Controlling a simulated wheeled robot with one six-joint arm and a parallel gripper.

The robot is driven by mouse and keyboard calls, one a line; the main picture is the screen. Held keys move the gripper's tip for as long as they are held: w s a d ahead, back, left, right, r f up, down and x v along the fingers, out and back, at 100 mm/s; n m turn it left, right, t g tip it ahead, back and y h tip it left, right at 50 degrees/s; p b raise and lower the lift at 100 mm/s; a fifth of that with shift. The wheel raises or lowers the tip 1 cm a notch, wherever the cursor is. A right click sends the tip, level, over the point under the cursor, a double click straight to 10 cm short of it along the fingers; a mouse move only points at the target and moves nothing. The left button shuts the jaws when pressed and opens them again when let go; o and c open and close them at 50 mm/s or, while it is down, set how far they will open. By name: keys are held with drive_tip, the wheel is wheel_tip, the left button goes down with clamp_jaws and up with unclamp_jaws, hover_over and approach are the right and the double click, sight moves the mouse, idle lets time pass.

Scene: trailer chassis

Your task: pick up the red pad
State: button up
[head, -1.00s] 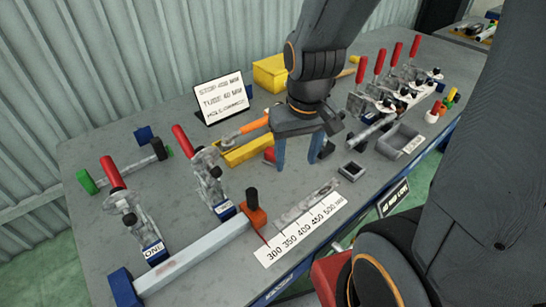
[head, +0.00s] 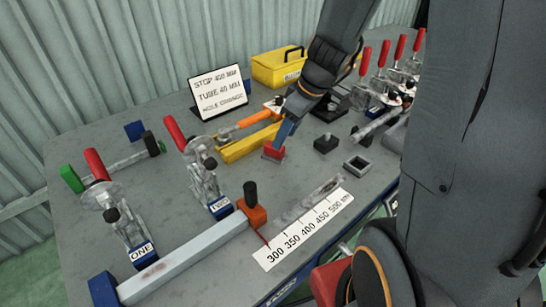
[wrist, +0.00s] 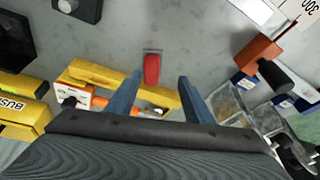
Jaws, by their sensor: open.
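The red pad (head: 273,153) is a small red block on a grey base, standing on the bench beside a yellow holder. In the wrist view the red pad (wrist: 152,70) shows between my two blue fingertips, closer to the left one. My gripper (head: 284,132) is open and points down at the pad, with one finger overlapping it in the head view. In the wrist view my gripper (wrist: 160,77) has nothing in its jaws. I cannot tell whether a finger touches the pad.
The yellow holder (head: 238,151) with an orange-handled tool (head: 254,119) lies close left of the pad. Red-handled clamps (head: 200,165) and a ruler strip (head: 303,230) are nearer the front.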

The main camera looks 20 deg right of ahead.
drive_tip(key=shift+n, duration=0.5)
drive_tip(key=shift+w+a+f, duration=0.35)
drive_tip(key=shift+w+f, duration=0.35)
drive_tip(key=shift+f, duration=0.6)
drive_tip(key=shift+w+a+f, duration=0.3)
drive_tip(key=shift+w+f, duration=0.45)
drive_tip(key=shift+f, duration=0.5)
drive_tip(key=shift+w+a+f, duration=0.35)
drive_tip(key=shift+w+f, duration=0.35)
drive_tip(key=shift+f, duration=0.6)
drive_tip(key=c, duration=1.1)
drive_tip(key=shift+r, duration=0.15)
wheel_tip(320, 180, up, 10)
drive_tip(key=shift+f+p, duration=0.1)
drive_tip(key=shift+p, duration=0.4)
